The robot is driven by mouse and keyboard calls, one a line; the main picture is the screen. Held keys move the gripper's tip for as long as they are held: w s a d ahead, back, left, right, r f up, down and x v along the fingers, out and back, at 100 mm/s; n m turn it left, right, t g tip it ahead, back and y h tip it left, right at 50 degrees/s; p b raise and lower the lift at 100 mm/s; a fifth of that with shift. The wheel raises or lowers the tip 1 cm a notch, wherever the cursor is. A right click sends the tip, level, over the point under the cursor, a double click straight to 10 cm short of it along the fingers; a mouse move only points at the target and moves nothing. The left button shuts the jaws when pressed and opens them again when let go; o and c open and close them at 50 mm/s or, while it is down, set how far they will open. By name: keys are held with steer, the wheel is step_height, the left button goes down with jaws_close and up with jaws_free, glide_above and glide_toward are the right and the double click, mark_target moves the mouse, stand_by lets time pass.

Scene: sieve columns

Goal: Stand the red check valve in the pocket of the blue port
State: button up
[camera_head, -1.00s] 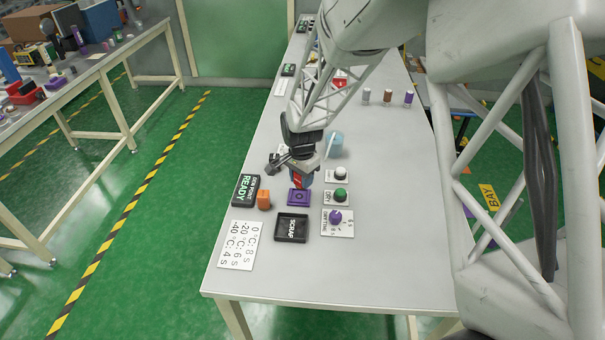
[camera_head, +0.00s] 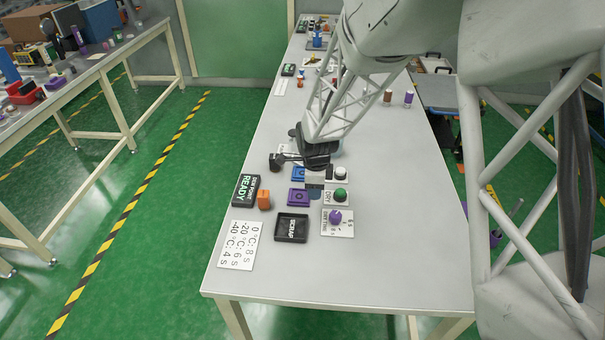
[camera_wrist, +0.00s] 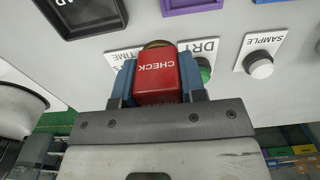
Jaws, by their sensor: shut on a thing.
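My gripper (camera_head: 315,188) is shut on the red check valve (camera_wrist: 158,78), whose CHECK label reads upside down in the wrist view. The blue fingers (camera_wrist: 158,90) lie along both sides of the valve, and a brass-coloured end shows beyond it. In the head view the valve cannot be made out. The blue port (camera_head: 299,173) lies flat on the table, just left of my gripper, partly covered by it. Its pocket is too small to make out clearly. The gripper is over the area between the ports and the button cards.
The green DRY button (camera_head: 340,195), white SAMPLE button (camera_head: 340,173) and purple knob (camera_head: 335,216) stand right.

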stand_by(0.4)
glide_above(302, 173)
steer(key=shift+d+f, duration=0.1)
steer(key=shift+f, duration=0.65)
stand_by(0.4)
steer(key=shift+f, duration=1.75)
steer(key=shift+f, duration=0.1)
steer(key=o, duration=1)
steer(key=shift+c, duration=0.2)
